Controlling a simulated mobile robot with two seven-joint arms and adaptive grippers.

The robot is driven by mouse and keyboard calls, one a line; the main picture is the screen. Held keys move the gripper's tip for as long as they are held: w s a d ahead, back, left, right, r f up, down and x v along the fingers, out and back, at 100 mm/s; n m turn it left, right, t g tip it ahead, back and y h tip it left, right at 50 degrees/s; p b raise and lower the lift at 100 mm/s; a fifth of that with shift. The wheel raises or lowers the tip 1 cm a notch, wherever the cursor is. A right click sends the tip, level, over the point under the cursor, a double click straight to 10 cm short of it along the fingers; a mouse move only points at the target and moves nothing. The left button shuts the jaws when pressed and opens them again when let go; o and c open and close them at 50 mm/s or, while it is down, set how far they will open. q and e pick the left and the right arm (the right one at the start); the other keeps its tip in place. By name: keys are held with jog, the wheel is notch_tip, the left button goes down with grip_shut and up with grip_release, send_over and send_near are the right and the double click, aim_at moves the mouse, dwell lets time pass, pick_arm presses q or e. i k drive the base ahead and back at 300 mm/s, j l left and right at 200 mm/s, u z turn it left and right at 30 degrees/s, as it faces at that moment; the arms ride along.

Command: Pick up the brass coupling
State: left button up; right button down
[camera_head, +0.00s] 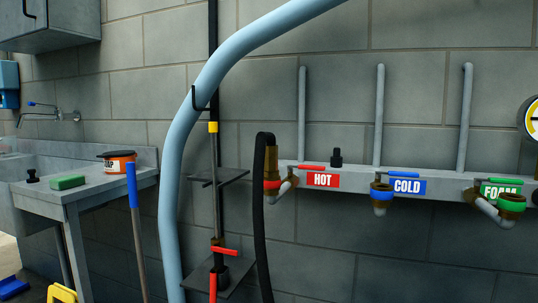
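A brass coupling (270,168) shows in the head view, just left of the red HOT label (322,180). It is beside the upper end of a black hose (261,230), which hangs down and partly hides it. A red ring (272,185) sits at its lower end, by the hot outlet pipe. I cannot tell whether the coupling is fastened to that outlet. Neither of my grippers is in view.
A cold outlet with a blue ring (381,191) and a foam outlet with a green ring (512,201) are to the right. A thick light-blue tube (178,150) curves across the left. A bench (90,190) holds a green sponge (68,182) and an orange tub (118,163).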

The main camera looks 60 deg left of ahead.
aim_at(271, 160)
jog(key=u, duration=2)
